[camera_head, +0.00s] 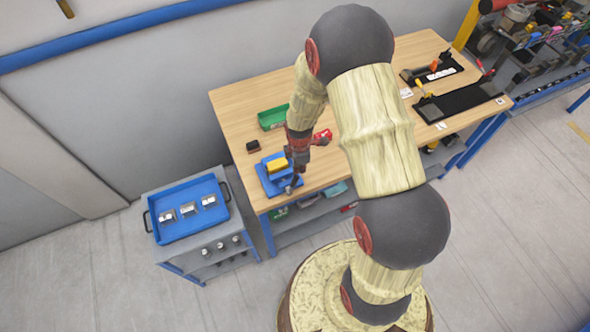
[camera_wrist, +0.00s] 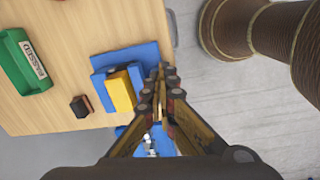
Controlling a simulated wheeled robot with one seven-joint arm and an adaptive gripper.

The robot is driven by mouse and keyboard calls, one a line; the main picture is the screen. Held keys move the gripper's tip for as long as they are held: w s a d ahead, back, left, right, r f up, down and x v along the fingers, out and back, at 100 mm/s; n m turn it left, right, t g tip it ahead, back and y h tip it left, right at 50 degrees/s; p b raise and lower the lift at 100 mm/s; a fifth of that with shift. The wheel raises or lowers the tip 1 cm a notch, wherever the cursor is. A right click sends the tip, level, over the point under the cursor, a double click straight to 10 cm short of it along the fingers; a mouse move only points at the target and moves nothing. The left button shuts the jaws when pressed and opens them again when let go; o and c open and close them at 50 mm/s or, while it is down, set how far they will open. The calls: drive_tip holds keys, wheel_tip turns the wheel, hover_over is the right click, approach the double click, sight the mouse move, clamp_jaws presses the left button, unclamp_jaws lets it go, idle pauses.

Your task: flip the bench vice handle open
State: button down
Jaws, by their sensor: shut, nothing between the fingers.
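The bench vice (camera_head: 267,184) is blue and sits at the front left corner of the wooden table, with a yellow block (camera_head: 277,166) at its top. In the wrist view the blue vice (camera_wrist: 135,55) lies left of and beyond my fingers, with the yellow block (camera_wrist: 121,91) beside them. My gripper (camera_head: 294,183) is at the vice's right side, pointing down. In the wrist view my gripper (camera_wrist: 164,70) has its fingertips together with nothing between them. The vice handle cannot be made out; my fingers cover that side. Whether they touch the vice is unclear.
A green bin (camera_head: 272,118) and a small dark block (camera_head: 253,146) stand on the table (camera_head: 235,104) behind the vice. A red object (camera_head: 322,136) lies near my wrist. A cart with a blue tray (camera_head: 181,230) stands at left. Black tool mats (camera_head: 462,100) lie at right.

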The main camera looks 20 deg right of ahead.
drive_tip(key=shift+s+d+f+y+b, duration=0.1)
drive_tip(key=shift+d+f+y+b, duration=0.25)
drive_tip(key=shift+d+b, duration=0.15)
drive_tip(key=shift+s+d+f+y+b, duration=0.1)
drive_tip(key=shift+d+f+y+b, duration=0.25)
drive_tip(key=shift+d, duration=0.25)
drive_tip(key=shift+d+f+b, duration=0.25)
drive_tip(key=shift+d+b, duration=0.3)
drive_tip(key=shift+b, duration=0.05)
drive_tip(key=d+r+b, duration=0.1)
drive_tip(key=d+r, duration=0.5)
drive_tip(key=r, duration=0.1)
drive_tip(key=shift+w+d+r, duration=0.15)
drive_tip(key=shift+w+d, duration=0.05)
drive_tip(key=shift+d, duration=0.05)
idle(0.5)
drive_tip(key=shift+m, duration=0.3)
